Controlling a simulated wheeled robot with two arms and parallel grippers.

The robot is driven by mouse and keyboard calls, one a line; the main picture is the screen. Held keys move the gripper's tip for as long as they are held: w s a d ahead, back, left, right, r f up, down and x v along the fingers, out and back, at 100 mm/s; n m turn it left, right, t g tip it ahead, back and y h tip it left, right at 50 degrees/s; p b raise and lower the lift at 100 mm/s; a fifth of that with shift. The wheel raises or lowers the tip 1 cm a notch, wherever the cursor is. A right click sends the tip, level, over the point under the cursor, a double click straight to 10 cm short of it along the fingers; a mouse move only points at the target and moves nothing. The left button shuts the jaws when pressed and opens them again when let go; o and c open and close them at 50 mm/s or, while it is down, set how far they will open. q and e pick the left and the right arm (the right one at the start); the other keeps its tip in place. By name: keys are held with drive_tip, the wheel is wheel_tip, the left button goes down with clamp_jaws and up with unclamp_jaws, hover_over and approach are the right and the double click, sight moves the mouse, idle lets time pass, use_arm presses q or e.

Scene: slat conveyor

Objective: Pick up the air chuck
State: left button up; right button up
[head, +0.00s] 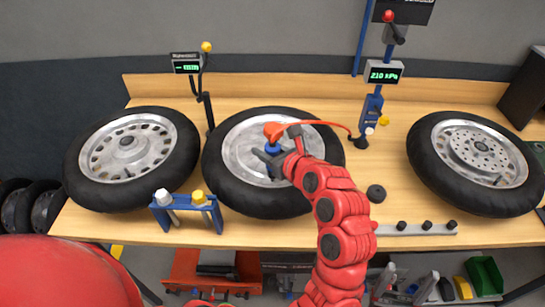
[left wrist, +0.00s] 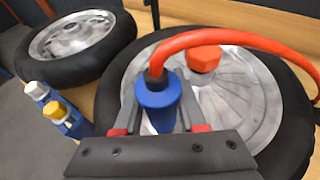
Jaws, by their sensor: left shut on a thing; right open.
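The air chuck is a blue cylinder (left wrist: 157,95) with a black collar on top, where a red-orange hose (left wrist: 235,38) joins it. In the head view the chuck (head: 272,149) shows partly over the middle wheel. My left gripper (head: 272,162) is shut on the chuck; its fingers (left wrist: 165,130) sit on both sides of the blue body in the left wrist view. The chuck's lower end is hidden by the gripper, so I cannot tell whether it touches the wheel. The hose (head: 318,123) runs right to a small dark stand. My right gripper is not in view.
The middle wheel (head: 225,174) lies flat, with a red hexagonal cap (left wrist: 204,58) near its centre. Other wheels lie left (head: 90,188) and right (head: 425,164). A blue rack (head: 186,213) with white and yellow-topped tools stands at the front. A gauge (head: 384,72) reads 210 kPa.

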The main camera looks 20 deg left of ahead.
use_arm(q)
clamp_jaws()
drive_tip(key=shift+r, duration=0.1)
